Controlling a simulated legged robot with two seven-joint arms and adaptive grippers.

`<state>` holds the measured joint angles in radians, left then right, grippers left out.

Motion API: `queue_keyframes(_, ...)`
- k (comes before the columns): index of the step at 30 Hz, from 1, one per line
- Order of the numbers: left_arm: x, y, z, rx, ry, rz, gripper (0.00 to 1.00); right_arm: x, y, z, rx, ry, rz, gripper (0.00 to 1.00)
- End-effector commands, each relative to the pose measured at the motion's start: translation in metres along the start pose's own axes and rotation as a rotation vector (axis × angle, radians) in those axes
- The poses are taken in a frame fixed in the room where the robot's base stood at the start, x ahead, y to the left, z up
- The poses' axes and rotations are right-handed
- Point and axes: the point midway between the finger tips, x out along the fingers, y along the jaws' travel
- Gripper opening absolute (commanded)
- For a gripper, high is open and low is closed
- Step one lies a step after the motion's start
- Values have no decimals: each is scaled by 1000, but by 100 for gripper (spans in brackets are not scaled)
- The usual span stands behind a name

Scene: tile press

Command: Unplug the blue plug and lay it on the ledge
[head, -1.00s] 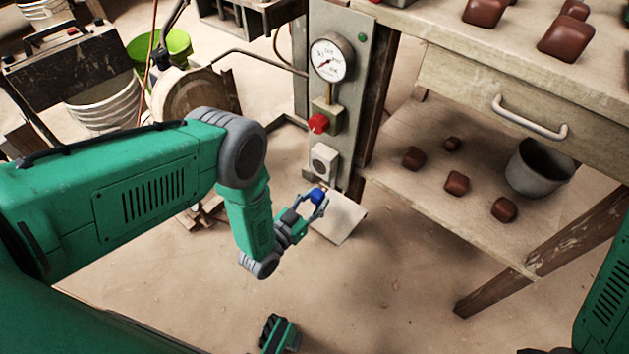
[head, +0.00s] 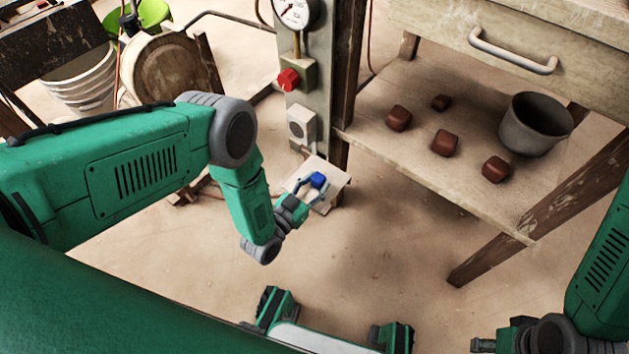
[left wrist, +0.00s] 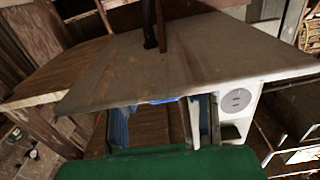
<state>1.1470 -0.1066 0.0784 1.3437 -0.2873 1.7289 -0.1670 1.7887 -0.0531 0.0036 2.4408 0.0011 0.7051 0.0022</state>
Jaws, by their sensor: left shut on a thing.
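The blue plug (head: 318,180) is between the fingertips of my left gripper (head: 308,188), which is shut on it. In the head view the plug overlaps the pale ledge (head: 337,176); I cannot tell whether it touches it. The white socket (head: 297,130) on the grey post is empty, up and left of the plug. In the left wrist view the ledge (left wrist: 120,72) fills the middle, the socket (left wrist: 237,101) is at right, and only a blue sliver of the plug (left wrist: 165,100) shows. My right gripper (head: 492,343) is at the bottom right, its fingers unclear.
The grey post (head: 320,75) carries a red knob (head: 289,79) and a gauge (head: 294,8). To the right, a low shelf (head: 385,90) holds several brown blocks (head: 445,143) and a grey pot (head: 535,125). The floor in front of the ledge is clear.

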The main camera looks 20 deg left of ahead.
Motion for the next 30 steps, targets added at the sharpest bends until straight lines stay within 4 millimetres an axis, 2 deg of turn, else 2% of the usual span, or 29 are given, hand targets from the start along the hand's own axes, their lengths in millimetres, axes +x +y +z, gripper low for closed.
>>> queue_keyframes(7,-1,-5,2,-5,3,-3,0,0,-1,0,-2,1,-1,40)
queue_keyframes(8,-1,-4,2,-4,3,-3,33,0,-1,0,-2,1,-1,40)
queue_keyframes(9,-1,-4,1,-2,2,-2,47,0,-1,0,-2,1,-1,40)
queue_keyframes(10,-1,-3,1,-1,1,-2,53,0,-1,0,-3,1,-1,40)
queue_keyframes(30,-2,-3,0,-2,1,-2,53,-1,-1,0,-2,1,-1,40)
